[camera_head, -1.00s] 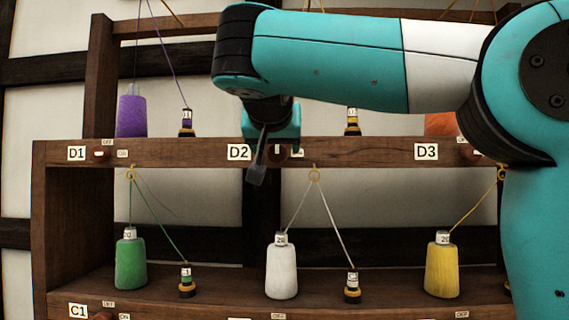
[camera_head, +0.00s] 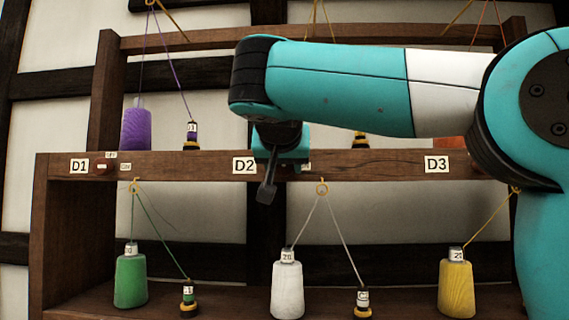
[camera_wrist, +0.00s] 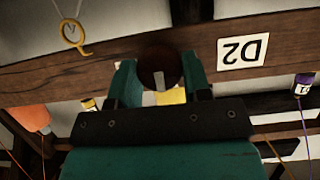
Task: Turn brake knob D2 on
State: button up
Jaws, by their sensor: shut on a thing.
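Brake knob D2 (camera_wrist: 152,60) is a dark brown round knob with a pale mark, on the front of the wooden rail. My gripper (camera_wrist: 159,78) has its two teal fingers on either side of the knob, shut on it. The D2 label (camera_head: 244,166) is just left of my gripper (camera_head: 282,160) in the head view. The label also shows, upside down, in the wrist view (camera_wrist: 242,51). In the head view the gripper hides most of the knob and its OFF/ON tags, so its setting cannot be read.
Labels D1 (camera_head: 80,166) and D3 (camera_head: 436,164) are on the same rail (camera_head: 380,165). Below hang threads to a green spool (camera_head: 131,280), a white spool (camera_head: 288,288) and a yellow spool (camera_head: 457,288). A purple spool (camera_head: 136,129) stands above.

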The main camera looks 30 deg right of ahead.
jog(key=shift+f+m+b, duration=0.1)
jog(key=shift+m+b, duration=0.2)
jog(key=shift+b, duration=0.15)
jog(key=m+t+y+b, duration=0.1)
jog(key=m+b, duration=0.1)
jog(key=b, duration=0.2)
jog(key=m+t+y+b, duration=0.1)
jog(key=m+b, duration=0.1)
jog(key=b, duration=0.2)
jog(key=f+m+t+y+b, duration=0.1)
jog(key=m+b, duration=0.1)
jog(key=b, duration=0.2)
jog(key=shift+s+d+b, duration=0.15)
jog(key=shift+d+b, duration=0.15)
jog(key=shift+b, duration=0.1)
jog(key=m+t+y+b, duration=0.1)
jog(key=m+t+b, duration=0.1)
jog(key=m+b, duration=0.2)
jog(key=shift+b, duration=1.2)
jog(key=m+t+b, duration=0.1)
jog(key=m+b, duration=0.1)
jog(key=shift+r+m, duration=0.1)
jog(key=shift+m, duration=0.2)
jog(key=shift+r+m+b, duration=0.1)
jog(key=shift+m+b, duration=0.2)
jog(key=shift+b, duration=0.1)
jog(key=o, duration=0.9)
jog(key=shift+s, duration=0.2)
